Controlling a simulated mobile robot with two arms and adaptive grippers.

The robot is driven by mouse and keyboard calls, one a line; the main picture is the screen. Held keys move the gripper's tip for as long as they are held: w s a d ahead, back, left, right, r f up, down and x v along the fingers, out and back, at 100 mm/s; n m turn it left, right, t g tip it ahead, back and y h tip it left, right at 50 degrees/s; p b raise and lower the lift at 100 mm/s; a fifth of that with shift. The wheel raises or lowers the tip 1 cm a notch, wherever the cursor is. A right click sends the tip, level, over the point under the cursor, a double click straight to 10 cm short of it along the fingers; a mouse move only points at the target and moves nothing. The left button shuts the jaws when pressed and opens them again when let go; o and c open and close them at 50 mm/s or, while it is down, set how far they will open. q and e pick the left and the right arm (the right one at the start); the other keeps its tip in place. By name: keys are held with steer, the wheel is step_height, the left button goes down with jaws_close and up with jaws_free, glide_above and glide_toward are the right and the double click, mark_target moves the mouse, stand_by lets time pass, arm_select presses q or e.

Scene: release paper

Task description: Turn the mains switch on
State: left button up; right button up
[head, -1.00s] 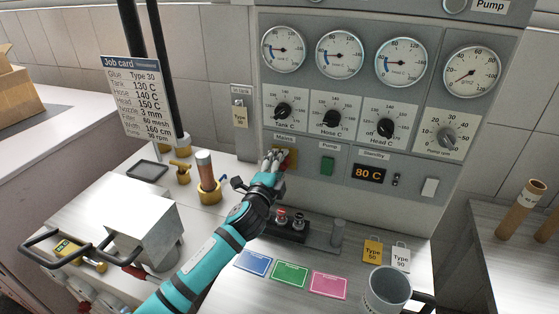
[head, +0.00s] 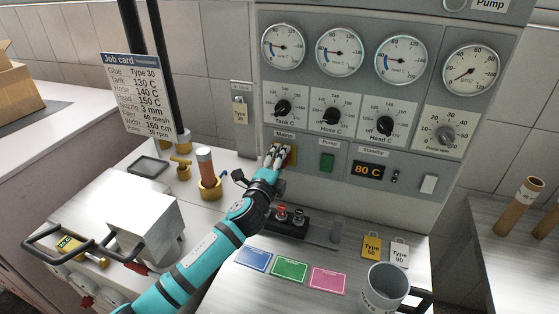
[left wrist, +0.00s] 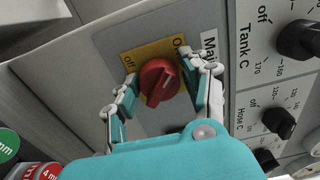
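The mains switch is a red rotary knob (left wrist: 158,82) on a yellow plate (left wrist: 148,52) marked "off" and "On", seen in the left wrist view. My left gripper (head: 278,153) is at the panel under the "Mains" label in the head view. Its fingers are open, one on each side of the knob; the left wrist view does not clearly show contact. In the head view the hand mostly hides the knob. My right gripper is not in view.
The grey control panel (head: 300,182) carries gauges, black dials, a green pump switch (head: 327,162) and an "80 C" display (head: 368,170). Below stand a black block with red and silver caps (head: 290,214), coloured cards and a metal mug (head: 384,290).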

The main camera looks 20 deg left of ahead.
arm_select(q)
steer(key=shift+o, duration=1.4)
steer(key=shift+s, duration=0.1)
steer(key=s, duration=1.1)
steer(key=shift+s+a, duration=0.25)
steer(key=shift+s, duration=0.15)
